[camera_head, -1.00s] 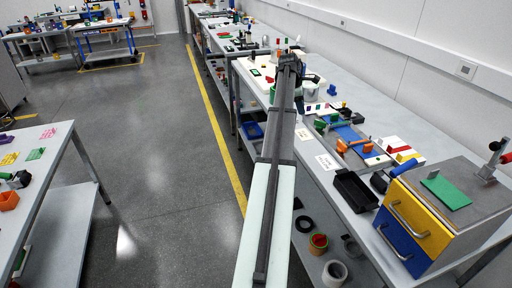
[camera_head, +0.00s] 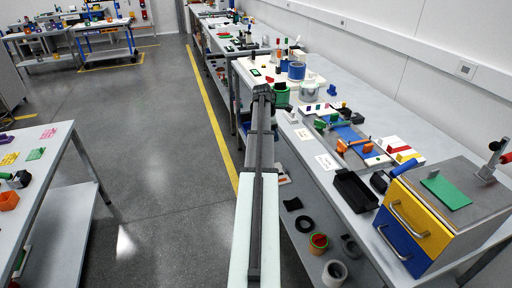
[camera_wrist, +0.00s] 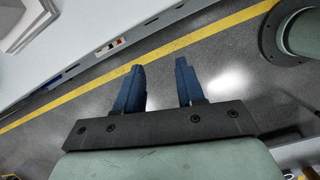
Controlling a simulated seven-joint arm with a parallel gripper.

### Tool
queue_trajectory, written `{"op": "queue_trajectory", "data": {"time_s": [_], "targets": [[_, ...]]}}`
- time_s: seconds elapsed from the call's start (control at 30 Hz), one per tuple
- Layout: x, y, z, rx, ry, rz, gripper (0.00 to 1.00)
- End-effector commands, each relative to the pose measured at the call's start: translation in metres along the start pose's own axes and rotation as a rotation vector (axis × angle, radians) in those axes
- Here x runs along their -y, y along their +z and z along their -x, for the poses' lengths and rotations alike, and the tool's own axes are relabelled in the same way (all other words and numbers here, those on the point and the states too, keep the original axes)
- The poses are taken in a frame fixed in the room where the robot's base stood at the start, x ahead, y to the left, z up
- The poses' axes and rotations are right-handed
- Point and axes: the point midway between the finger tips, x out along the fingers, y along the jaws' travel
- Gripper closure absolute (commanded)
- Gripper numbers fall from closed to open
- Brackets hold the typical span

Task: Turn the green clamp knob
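My gripper (camera_wrist: 160,68) is open and empty in the wrist view, its two dark blue fingers apart above the grey floor and a yellow floor line. In the head view my arm reaches forward, and its dark end (camera_head: 262,92) is beside the front edge of the long right bench. I cannot pick out the green clamp knob for sure. A green round thing (camera_head: 282,97) shows just right of the arm's end, partly hidden by it. Small green parts (camera_head: 321,124) also stand by a blue mat (camera_head: 348,133) farther right; they are too small to tell apart.
The long bench (camera_head: 375,110) carries a black tray (camera_head: 355,190), a blue-topped jar (camera_head: 297,70) and a cabinet with yellow and blue drawers (camera_head: 415,225). Rings and cups lie on its lower shelf. The floor aisle (camera_head: 150,150) on the left is clear.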

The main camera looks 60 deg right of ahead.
Motion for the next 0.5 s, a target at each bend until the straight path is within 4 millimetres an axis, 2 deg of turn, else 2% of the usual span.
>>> {"op": "queue_trajectory", "data": {"time_s": [0.1, 0.5], "targets": [[0.005, -0.019, -0.007, -0.003, -0.009, 0.023, 0.62], [0.018, -0.072, -0.028, -0.009, -0.036, 0.090, 0.62]]}}
